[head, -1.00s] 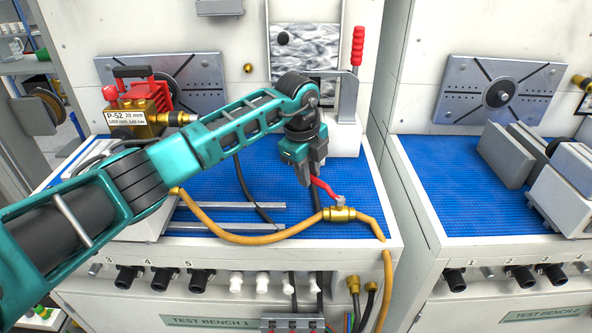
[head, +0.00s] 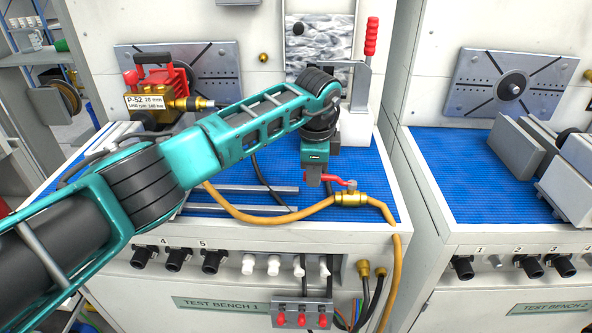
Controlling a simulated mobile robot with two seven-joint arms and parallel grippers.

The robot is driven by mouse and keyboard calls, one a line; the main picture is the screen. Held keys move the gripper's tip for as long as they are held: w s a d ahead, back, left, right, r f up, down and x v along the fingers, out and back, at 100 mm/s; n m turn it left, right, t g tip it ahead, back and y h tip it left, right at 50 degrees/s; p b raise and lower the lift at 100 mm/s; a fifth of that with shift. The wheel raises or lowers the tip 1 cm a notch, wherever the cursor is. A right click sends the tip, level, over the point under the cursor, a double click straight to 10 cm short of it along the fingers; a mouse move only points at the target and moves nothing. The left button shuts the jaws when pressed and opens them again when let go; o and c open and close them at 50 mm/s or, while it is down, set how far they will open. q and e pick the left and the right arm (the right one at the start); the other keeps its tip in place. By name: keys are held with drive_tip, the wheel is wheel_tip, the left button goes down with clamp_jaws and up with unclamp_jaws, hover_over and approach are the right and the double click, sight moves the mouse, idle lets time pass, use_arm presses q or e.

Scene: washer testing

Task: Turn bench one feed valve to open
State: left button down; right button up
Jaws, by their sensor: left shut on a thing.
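The feed valve is a brass body (head: 351,199) on a yellow hose (head: 265,218), near the front right of test bench one's blue mat. Its red lever (head: 337,181) points left from the valve stem, roughly along the hose's run. My left gripper (head: 316,182) points down at the lever's left end and is shut on it. The fingers partly hide the lever's tip. My right gripper is not in view.
A red and brass pump (head: 157,92) labelled P-52 stands at the back left. A red-handled toggle clamp (head: 370,38) rises behind the gripper. Metal rails (head: 245,189) lie left of the valve. Test bench two (head: 470,185) stands to the right across a narrow gap.

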use_arm(q)
drive_tip(key=shift+s, duration=0.1)
idle(0.3)
drive_tip(key=c, duration=1)
unclamp_jaws()
drive_tip(key=shift+s, duration=0.1)
drive_tip(key=shift+o, duration=0.2)
drive_tip(key=shift+r, duration=0.1)
wheel_tip(320, 180, up, 12)
drive_tip(key=s, duration=0.2)
drive_tip(key=shift+s+r, duration=0.25)
